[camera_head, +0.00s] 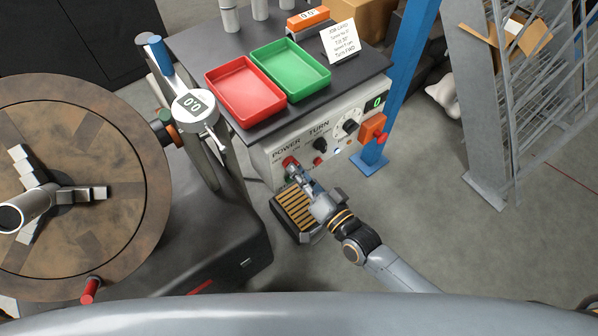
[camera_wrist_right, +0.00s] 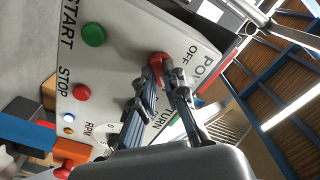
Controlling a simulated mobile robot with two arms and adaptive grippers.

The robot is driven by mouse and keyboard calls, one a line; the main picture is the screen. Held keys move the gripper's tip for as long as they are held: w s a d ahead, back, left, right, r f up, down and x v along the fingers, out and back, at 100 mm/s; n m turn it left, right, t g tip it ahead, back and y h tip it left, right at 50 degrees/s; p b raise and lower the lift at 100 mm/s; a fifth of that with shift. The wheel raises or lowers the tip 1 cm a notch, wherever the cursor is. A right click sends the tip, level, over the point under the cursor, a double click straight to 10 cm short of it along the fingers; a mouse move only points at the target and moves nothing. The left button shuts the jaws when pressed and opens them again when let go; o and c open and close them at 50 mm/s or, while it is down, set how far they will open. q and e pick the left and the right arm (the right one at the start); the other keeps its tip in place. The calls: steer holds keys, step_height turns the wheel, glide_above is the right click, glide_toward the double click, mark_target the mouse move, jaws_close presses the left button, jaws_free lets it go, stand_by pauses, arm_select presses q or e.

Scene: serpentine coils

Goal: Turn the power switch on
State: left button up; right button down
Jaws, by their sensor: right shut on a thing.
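The red power switch (camera_head: 289,161) sits under the word POWER at the left end of the grey control panel (camera_head: 274,160). In the right wrist view the switch (camera_wrist_right: 158,58) shows beside the word OFF, partly covered by my fingers. My right gripper (camera_head: 294,170) is at the panel front, its fingertips closed on the switch. In the right wrist view the two fingers (camera_wrist_right: 166,68) come together at the red knob. Whether the switch is turned is hard to tell. My left gripper is not in view.
A green START button (camera_wrist_right: 93,34) and a red STOP button (camera_wrist_right: 81,92) are on the panel. A red tray (camera_head: 246,116) and a green tray (camera_head: 266,59) lie on top of the bench. A foot pedal (camera_head: 278,218) is below. A round chuck table (camera_head: 120,190) stands left.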

stand_by(0.4)
steer(key=c, duration=1.4)
jaws_free()
steer(key=v, duration=1.2)
